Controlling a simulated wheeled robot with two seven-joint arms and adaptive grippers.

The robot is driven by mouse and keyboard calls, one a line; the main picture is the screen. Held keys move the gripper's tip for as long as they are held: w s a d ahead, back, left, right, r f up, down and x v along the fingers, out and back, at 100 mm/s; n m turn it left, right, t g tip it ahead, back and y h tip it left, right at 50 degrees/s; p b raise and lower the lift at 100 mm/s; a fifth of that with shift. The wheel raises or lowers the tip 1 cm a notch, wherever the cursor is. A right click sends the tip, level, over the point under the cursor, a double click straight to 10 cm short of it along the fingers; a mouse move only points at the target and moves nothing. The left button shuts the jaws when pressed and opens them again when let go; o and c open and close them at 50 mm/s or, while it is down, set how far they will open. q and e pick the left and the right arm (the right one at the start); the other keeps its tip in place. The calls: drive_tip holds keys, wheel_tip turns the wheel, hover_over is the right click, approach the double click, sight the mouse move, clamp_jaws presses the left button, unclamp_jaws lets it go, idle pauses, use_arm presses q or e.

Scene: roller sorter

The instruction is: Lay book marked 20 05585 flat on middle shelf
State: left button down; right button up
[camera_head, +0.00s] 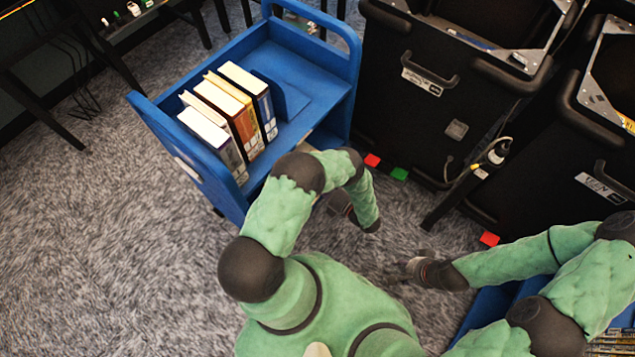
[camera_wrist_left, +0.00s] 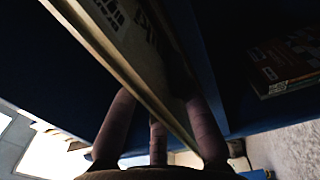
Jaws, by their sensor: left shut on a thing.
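My left gripper (camera_wrist_left: 160,125) is shut on a book (camera_wrist_left: 125,50) in the left wrist view. The book is tilted in the picture, with its pale page edge toward the left and some dark print on its cover. Its number is not readable. Dark blue panels of the cart (camera_wrist_left: 205,60) lie close on both sides of it. In the head view the blue cart (camera_head: 330,110) stands at upper centre; its lower shelves are mostly hidden by its top and my left arm. My right gripper (camera_head: 412,267) hangs over the carpet, away from the cart, its fingers too small to judge.
Several books (camera_head: 225,110) stand upright on the cart's top shelf. Another book (camera_wrist_left: 283,65) lies at the right in the left wrist view. Black bins (camera_head: 425,95) stand right of the cart. Red and green markers (camera_head: 399,174) lie on the carpet. Open carpet is at left.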

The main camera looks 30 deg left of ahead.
use_arm(q)
drive_tip(key=c, duration=1.1)
unclamp_jaws()
drive_tip(key=d, duration=0.8)
drive_tip(key=s+d, duration=0.1)
drive_tip(key=d, duration=0.3)
drive_tip(key=shift+f, duration=0.1)
